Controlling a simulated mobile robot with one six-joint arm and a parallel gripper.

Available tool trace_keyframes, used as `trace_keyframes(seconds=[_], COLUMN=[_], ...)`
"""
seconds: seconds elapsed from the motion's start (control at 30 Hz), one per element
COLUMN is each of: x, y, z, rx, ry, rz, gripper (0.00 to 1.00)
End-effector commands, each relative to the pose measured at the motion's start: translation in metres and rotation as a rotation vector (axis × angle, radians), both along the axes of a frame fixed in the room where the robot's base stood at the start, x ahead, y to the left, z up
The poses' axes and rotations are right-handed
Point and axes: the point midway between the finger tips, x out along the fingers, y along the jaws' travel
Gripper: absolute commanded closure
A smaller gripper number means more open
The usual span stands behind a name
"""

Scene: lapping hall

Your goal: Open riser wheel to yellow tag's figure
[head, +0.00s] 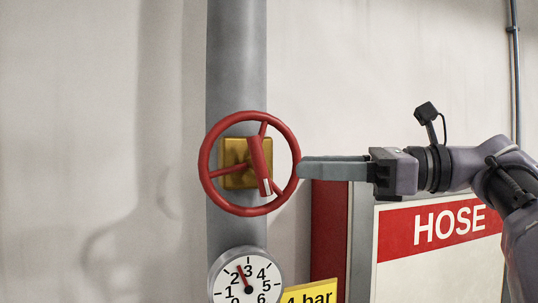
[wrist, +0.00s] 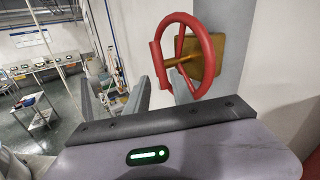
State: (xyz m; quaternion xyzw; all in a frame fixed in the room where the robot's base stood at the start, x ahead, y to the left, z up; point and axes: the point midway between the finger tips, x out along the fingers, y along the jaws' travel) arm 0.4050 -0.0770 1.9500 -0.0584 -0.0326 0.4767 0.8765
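The red riser wheel (head: 204,167) is mounted on a brass block (head: 232,180) on the grey vertical pipe. It also shows in the wrist view (wrist: 208,48). A round white gauge (head: 228,298) sits below it, its needle pointing between 2 and 3. The yellow tag (head: 308,295) reads "4 bar"; its lower part is cut off. My gripper (head: 304,168) reaches in from the right, with its fingertips at the wheel's right rim. In the wrist view its fingers (wrist: 136,90) are spread apart, with the rim close ahead. I cannot tell whether they touch it.
A red and white cabinet marked HOSE (head: 440,245) stands on the right, below my arm. The grey pipe (head: 236,60) runs up the pale wall. The wall left of the wheel is bare. Benches and shelves (wrist: 38,105) stand far off in the wrist view.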

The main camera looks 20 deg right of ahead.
Motion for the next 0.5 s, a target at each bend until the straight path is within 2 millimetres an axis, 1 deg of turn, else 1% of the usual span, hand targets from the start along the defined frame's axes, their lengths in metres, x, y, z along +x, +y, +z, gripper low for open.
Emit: trace_keyframes(seconds=[0.03,0.1,0.2,0.33,0.5], x=[0.007,0.017,0.028,0.036,0.04], y=[0.013,0.028,0.044,0.057,0.062], z=[0.003,0.003,0.002,0.001,0.0], rx=[0.0,0.0,0.001,-0.001,-0.001], ry=[0.0,0.0,0.001,-0.001,0.0], rz=[0.006,0.005,0.003,0.002,-0.001], gripper=[0.71,0.71,0.71,0.71,0.71])
